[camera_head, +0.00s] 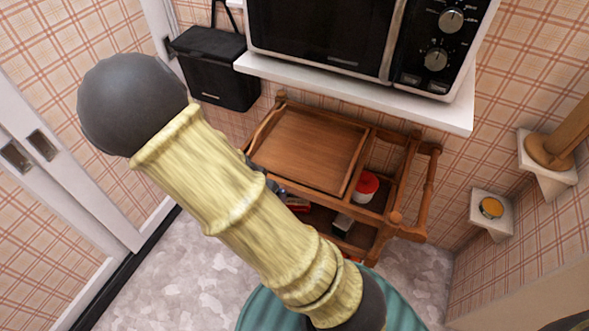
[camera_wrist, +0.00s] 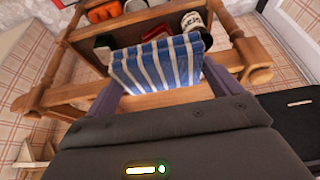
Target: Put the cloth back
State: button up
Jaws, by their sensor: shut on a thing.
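My gripper (camera_wrist: 160,84) is shut on a blue-and-white striped cloth (camera_wrist: 157,62). The cloth hangs between the fingers in the wrist view, in front of a wooden trolley's rail and shelf. I cannot tell if it touches the trolley. The wooden trolley (camera_head: 310,140) also shows in the head view, below a microwave. There my own arm crosses the picture and hides the cloth and nearly all of my gripper.
A red-lidded jar (camera_head: 367,184) stands in the trolley's side compartment, with small items on a lower shelf. A microwave (camera_head: 330,30) rests on a white shelf (camera_head: 350,92) above. A black box (camera_head: 212,68) is at the left. Small wall shelves (camera_head: 490,213) are at the right.

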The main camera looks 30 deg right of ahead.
jog(key=shift+d, duration=0.1)
jog(key=w+d+b, duration=0.1)
jog(key=w+d, duration=0.2)
jog(key=d, duration=0.1)
jog(key=w+d+b, duration=0.1)
jog(key=w+d, duration=0.2)
jog(key=d, duration=0.2)
jog(key=w+d+b, duration=0.1)
jog(key=w+d, duration=0.3)
jog(key=shift+d, duration=0.3)
jog(key=shift+w+d, duration=0.15)
jog(key=shift+d, duration=0.1)
jog(key=shift+w+d+f+b, duration=0.15)
jog(key=shift+f+b, duration=0.55)
jog(key=shift+f, duration=1.05)
jog(key=shift+f, duration=0.15)
jog(key=o, duration=0.8)
jog(key=shift+c, duration=0.2)
